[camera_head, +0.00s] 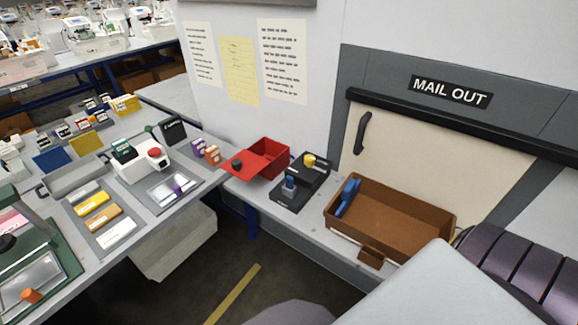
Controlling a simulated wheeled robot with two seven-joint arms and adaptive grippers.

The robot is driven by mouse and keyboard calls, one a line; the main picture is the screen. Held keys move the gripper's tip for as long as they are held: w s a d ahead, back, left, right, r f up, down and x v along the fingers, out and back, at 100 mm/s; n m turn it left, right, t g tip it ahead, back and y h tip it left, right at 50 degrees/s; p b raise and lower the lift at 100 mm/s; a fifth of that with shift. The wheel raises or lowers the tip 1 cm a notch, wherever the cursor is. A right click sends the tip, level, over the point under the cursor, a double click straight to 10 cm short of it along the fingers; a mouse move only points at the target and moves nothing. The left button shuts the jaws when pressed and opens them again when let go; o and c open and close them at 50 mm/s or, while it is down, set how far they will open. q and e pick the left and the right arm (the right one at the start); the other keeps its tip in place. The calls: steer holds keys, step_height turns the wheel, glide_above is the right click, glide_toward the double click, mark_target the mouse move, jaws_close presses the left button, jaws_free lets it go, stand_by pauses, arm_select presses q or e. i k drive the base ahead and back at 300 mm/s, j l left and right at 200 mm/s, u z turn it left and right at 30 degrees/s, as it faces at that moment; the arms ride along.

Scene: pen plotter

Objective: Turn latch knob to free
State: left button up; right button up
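Several knobs show and I cannot tell which is the latch knob. A black knob (237,164) sits on the red sloped lid (256,170) of a red box (268,150). A yellow knob (309,160) and a blue upright piece (289,185) sit on a dark panel (287,205) right of it. An orange knob (31,295) is at the lower left on a green-framed device (62,262), with a black round knob (7,243) at its left edge. Neither gripper is in view, so no knob is touched by one that I can see.
A brown tray (405,218) with blue items stands on the right bench, below the MAIL OUT door (430,150). A white device with a red button (155,152) and colored blocks crowd the left bench. Large grey and dark ribbed shapes fill the lower right.

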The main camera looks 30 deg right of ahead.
mark_target(309, 160)
steer(key=z, duration=1.25)
